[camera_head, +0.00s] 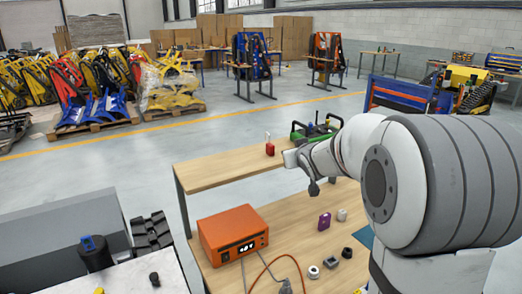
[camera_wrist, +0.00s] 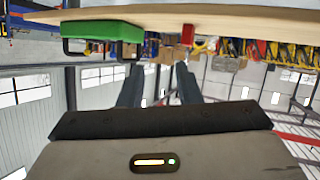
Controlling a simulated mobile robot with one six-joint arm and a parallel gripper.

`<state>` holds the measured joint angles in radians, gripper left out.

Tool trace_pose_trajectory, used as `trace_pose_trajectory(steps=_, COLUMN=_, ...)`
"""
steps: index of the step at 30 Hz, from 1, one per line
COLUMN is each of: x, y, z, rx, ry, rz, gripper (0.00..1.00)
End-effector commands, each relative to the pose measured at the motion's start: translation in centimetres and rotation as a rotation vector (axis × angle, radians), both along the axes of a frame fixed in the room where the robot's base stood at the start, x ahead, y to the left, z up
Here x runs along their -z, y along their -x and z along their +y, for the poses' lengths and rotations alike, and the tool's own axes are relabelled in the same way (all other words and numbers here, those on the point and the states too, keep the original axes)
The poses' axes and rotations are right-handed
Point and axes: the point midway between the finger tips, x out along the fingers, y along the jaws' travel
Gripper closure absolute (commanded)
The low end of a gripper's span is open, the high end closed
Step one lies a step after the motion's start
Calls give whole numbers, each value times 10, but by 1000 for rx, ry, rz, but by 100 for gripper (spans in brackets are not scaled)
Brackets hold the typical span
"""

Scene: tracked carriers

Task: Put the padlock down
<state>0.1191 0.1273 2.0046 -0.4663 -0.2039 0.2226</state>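The red padlock (camera_head: 270,148) stands upright on the raised wooden shelf, its shackle pointing up. In the wrist view, which is upside down, a small red thing (camera_wrist: 188,34), apparently the same padlock, stands on the wooden surface beyond the fingers. My gripper (camera_wrist: 159,66) is open. The gap between its two dark fingers shows only background, so nothing is held. In the head view the end of my arm is just right of the padlock, apart from it; the fingers cannot be made out clearly there.
A green-and-black item (camera_head: 312,131) stands on the shelf (camera_head: 215,170), right of the padlock. The shelf's left part is clear.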

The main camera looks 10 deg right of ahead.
Motion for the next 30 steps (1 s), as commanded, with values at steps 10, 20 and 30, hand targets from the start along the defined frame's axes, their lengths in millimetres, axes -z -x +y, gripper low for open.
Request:
trace_pose_trajectory(steps=10, x=14, y=-101, z=17, rx=-292, ry=-45, rz=-307, gripper=69)
trace_pose_trajectory(steps=20, x=18, y=-125, z=29, rx=-383, ry=-72, rz=-375, gripper=69)
trace_pose_trajectory(steps=30, x=9, y=-163, z=52, rx=-381, ry=-70, rz=-372, gripper=69)
